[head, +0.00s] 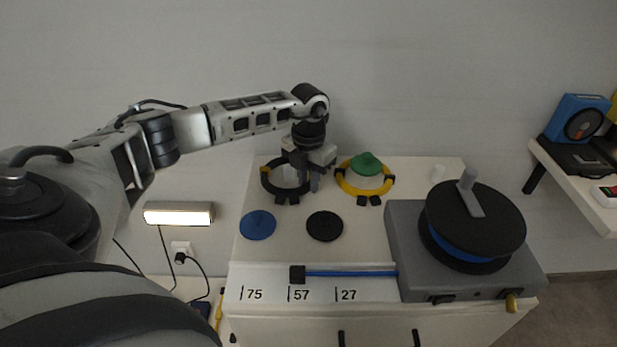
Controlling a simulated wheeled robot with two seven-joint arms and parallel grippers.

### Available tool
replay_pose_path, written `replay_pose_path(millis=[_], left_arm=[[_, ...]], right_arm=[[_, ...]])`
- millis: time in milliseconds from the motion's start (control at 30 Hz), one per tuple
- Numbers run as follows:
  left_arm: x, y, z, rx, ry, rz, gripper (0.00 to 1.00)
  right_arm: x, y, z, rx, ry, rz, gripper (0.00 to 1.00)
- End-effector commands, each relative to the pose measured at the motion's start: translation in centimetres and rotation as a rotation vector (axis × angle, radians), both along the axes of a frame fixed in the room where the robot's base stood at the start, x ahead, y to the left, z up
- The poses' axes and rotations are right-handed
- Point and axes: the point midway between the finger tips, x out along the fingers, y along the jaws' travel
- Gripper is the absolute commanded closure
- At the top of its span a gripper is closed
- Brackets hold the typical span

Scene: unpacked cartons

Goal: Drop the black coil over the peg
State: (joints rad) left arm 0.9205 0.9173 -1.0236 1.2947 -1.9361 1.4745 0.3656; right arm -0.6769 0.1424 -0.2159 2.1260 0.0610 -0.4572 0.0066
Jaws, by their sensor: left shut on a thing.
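The black coil (267,184) is a ring with two dark tabs at its front, at the back left of the white cabinet top. My left gripper (313,182) comes down from above and is shut on the coil's right side. A pale round thing (287,177), possibly the peg, shows inside the ring. I cannot tell whether the coil is around it or held above it. My right gripper is not in view.
A blue disc (257,225) and a black disc (325,226) lie flat in front. A blue rod with a black end (350,273) lies near the front edge. A grey device with a large black reel (485,215) fills the right side. A small white cylinder (437,173) stands behind.

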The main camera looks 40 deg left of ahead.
Motion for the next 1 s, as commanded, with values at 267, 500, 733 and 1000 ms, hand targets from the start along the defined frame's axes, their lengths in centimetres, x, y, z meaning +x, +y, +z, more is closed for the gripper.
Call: replay_pose_path(millis=[267, 500, 733, 1000], left_arm=[[0.0, 0.0, -0.2, 0.000, 0.000, 0.000, 0.55], [0.0, 0.0, -0.2, 0.000, 0.001, 0.000, 0.55], [0.1, 0.0, 1.5, -0.001, -0.004, -0.002, 0.55], [0.1, 0.0, 8.3, 0.000, -0.005, -0.001, 0.55]], right_arm=[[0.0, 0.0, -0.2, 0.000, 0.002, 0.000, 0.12], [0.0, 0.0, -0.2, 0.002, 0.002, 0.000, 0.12], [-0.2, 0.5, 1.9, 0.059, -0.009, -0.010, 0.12], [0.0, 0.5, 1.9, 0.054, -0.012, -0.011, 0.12]])
